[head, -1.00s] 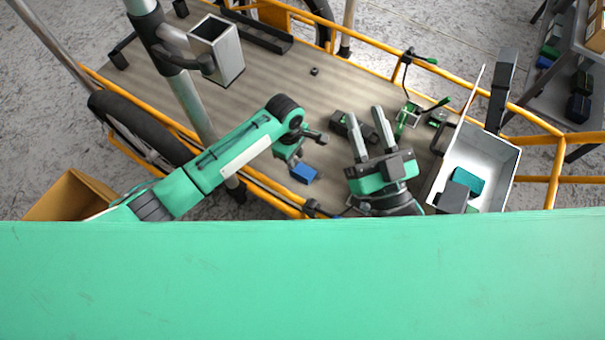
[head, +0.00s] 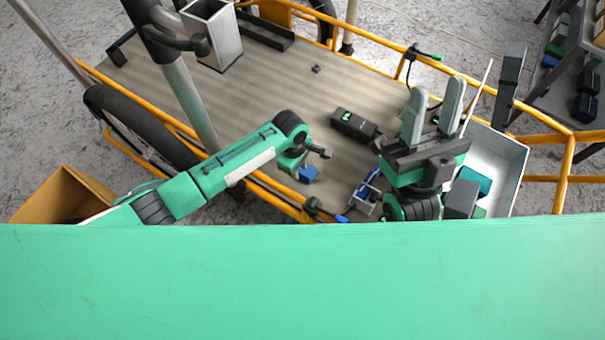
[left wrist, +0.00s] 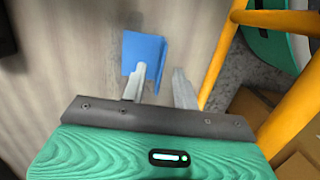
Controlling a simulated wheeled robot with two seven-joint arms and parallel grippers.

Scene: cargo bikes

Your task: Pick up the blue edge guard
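The blue edge guard (head: 309,173) lies on the cargo bed near its front rail, partly covered by my left gripper in the head view. In the left wrist view the guard (left wrist: 143,55) shows a flat face and a folded side, just beyond the fingers. My left gripper (left wrist: 160,82) is open and empty; its left finger overlaps the guard's lower part and its right finger is off to the guard's right. I cannot tell whether they touch. My right gripper (head: 433,108) is open and empty, with its fingers pointing up the picture.
A blue-handled clamp (head: 366,193) and a black device (head: 354,125) lie on the bed (head: 270,90). A white bin (head: 505,160) holding a teal item (head: 474,180) stands right. An orange rail (head: 268,183) runs along the bed's near edge. The bed's middle is mostly clear.

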